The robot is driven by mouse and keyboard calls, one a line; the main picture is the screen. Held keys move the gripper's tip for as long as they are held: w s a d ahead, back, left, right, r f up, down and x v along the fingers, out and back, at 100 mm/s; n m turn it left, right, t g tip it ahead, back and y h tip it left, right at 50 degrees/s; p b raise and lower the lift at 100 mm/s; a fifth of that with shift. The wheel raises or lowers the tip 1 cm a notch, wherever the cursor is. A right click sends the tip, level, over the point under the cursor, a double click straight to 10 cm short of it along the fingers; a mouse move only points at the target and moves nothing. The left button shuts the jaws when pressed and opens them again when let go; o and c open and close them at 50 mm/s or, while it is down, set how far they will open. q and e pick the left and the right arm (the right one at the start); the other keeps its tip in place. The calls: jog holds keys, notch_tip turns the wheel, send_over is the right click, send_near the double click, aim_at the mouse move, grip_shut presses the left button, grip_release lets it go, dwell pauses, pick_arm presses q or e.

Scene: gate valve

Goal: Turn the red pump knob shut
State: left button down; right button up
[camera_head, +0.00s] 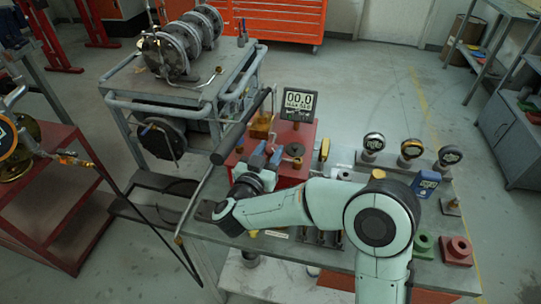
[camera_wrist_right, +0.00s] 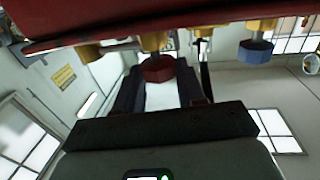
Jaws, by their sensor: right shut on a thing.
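The red pump knob (camera_wrist_right: 158,68) is a small faceted red knob on a brass fitting under the red pump body, seen in the right wrist view. My right gripper (camera_wrist_right: 160,85) has a dark finger on each side of it and is shut on it. In the head view my right gripper (camera_head: 264,158) is at the left front side of the red pump box (camera_head: 308,135), and the knob is hidden there. A digital gauge (camera_head: 298,104) on the pump reads 00.0. My left gripper is not in view.
A blue knob (camera_wrist_right: 255,51) hangs beside the red one. A long black-gripped lever (camera_head: 232,140) slants up left of the pump. Round gauges (camera_head: 411,149) stand at the bench's right back. A blue meter (camera_head: 426,183) and green and red blocks (camera_head: 457,250) lie to the right.

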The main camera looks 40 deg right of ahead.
jog(key=shift+w+a+r+m+g+h, duration=0.15)
jog(key=shift+m+g+h, duration=0.3)
jog(key=shift+g, duration=0.25)
jog(key=shift+w+m+g+h+p, duration=0.1)
jog(key=shift+m+g+h+p, duration=0.35)
jog(key=shift+m+g, duration=0.6)
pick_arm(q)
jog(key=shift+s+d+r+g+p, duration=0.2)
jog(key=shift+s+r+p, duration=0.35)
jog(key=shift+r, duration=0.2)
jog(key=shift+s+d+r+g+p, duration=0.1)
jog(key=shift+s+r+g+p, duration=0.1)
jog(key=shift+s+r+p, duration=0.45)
pick_arm(e)
jog(key=shift+w+m+g+h, duration=0.15)
jog(key=shift+m+g, duration=0.5)
jog(key=shift+g, duration=0.6)
jog(key=shift+m+g+h, duration=0.15)
jog(key=shift+m+g, duration=0.5)
jog(key=shift+g, duration=0.55)
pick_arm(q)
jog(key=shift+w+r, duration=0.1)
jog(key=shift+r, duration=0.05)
pick_arm(e)
jog(key=shift+g, duration=0.3)
jog(key=o, duration=1)
jog(key=shift+d, duration=0.2)
jog(key=shift+o, duration=0.2)
